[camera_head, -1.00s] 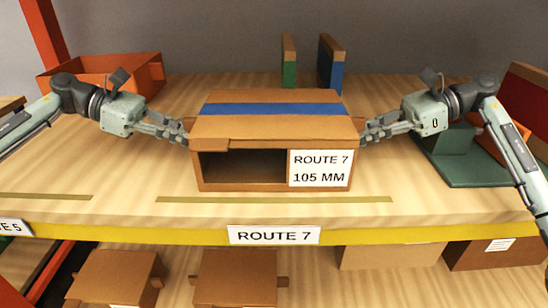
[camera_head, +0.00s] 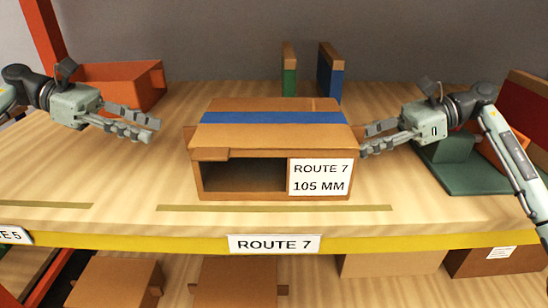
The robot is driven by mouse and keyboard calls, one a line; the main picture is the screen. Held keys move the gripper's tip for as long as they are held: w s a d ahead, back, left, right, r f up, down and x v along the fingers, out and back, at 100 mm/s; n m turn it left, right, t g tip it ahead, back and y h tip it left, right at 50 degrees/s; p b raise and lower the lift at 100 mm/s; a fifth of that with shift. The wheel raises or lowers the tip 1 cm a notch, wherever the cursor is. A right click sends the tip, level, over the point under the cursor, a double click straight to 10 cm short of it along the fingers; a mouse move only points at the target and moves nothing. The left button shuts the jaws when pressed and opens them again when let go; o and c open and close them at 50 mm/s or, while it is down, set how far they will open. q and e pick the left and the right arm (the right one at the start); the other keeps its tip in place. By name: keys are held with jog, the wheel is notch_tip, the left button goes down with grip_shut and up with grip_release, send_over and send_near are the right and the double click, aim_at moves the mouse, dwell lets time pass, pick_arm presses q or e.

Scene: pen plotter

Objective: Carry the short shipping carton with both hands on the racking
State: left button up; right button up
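The short shipping carton (camera_head: 240,142) is brown with a blue stripe across its top and a white label reading "ROUTE 7 105 MM". It sits upright on the wooden shelf (camera_head: 120,180), with an open cutout in its front. My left gripper (camera_head: 153,130) is left of the carton, apart from it, with its fingers spread and nothing between them. My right gripper (camera_head: 366,142) is at the carton's right side, at its side flap. The fingertips are close to the flap, and I cannot tell whether they grip it.
An orange bin (camera_head: 125,85) stands at the back left. Green and blue dividers (camera_head: 330,72) stand behind the carton. A dark green holder (camera_head: 465,170) is at the right. A yellow shelf edge with a "ROUTE 7" sign (camera_head: 274,244) runs along the front, with more cartons (camera_head: 236,283) below.

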jog(key=shift+r, duration=0.1)
notch_tip(320, 180, up, 10)
jog(key=shift+f, duration=0.1)
pick_arm(q)
jog(key=v, duration=0.2)
jog(key=shift+a+r, duration=0.1)
jog(key=shift+a, duration=0.25)
